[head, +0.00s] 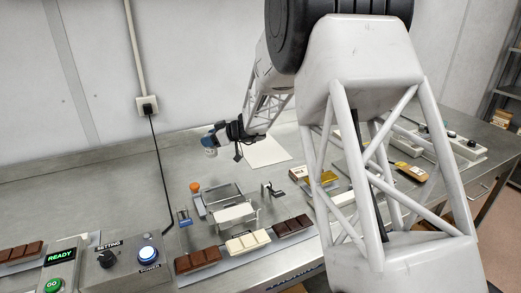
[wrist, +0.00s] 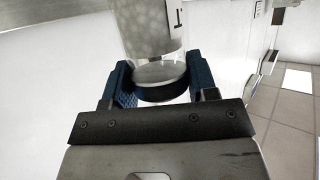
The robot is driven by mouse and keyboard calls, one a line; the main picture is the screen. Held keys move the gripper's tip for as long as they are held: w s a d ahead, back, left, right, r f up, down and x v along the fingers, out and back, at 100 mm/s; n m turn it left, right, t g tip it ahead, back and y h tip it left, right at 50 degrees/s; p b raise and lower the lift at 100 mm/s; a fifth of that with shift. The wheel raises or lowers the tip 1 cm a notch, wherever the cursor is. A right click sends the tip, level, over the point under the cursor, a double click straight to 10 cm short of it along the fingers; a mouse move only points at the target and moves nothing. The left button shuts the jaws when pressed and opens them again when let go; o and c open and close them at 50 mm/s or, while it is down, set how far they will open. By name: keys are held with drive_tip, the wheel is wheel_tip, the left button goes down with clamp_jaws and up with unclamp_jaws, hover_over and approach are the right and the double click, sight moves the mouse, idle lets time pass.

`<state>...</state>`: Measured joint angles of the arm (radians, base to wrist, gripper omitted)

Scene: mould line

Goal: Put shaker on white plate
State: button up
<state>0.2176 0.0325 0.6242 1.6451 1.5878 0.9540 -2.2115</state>
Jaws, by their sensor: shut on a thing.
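My gripper (head: 214,136) is shut on the shaker (head: 210,150), a small pale container that looks raised above the steel table. In the wrist view the shaker (wrist: 160,73) shows a round grey end with a dark rim and a clear body beyond it. The blue finger pads of my gripper (wrist: 158,84) press on it from both sides. The white plate (head: 266,152) lies flat on the table, just right of the shaker in the head view. My arm partly covers the view above the plate.
A metal mould frame (head: 232,208) and an orange-capped item (head: 195,187) stand in front. Chocolate bars (head: 198,260) line the front edge beside a control box (head: 130,262). A wall socket (head: 147,105) is behind. The table left of the shaker is clear.

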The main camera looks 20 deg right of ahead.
drive_tip(key=s+d+m+t+h, duration=0.1)
drive_tip(key=s+d, duration=0.3)
drive_tip(key=d, duration=0.5)
drive_tip(key=s+d+f+m+t+h, duration=0.1)
drive_tip(key=s+d+m+h, duration=0.1)
drive_tip(key=d, duration=0.8)
drive_tip(key=shift+s+d+f+m, duration=0.3)
drive_tip(key=shift+s, duration=0.6)
hover_over(261, 148)
drive_tip(key=shift+a+f, duration=0.15)
drive_tip(key=shift+f, duration=0.65)
drive_tip(key=shift+f+t, duration=0.3)
drive_tip(key=shift+f, duration=1.4)
drive_tip(key=shift+f, duration=0.15)
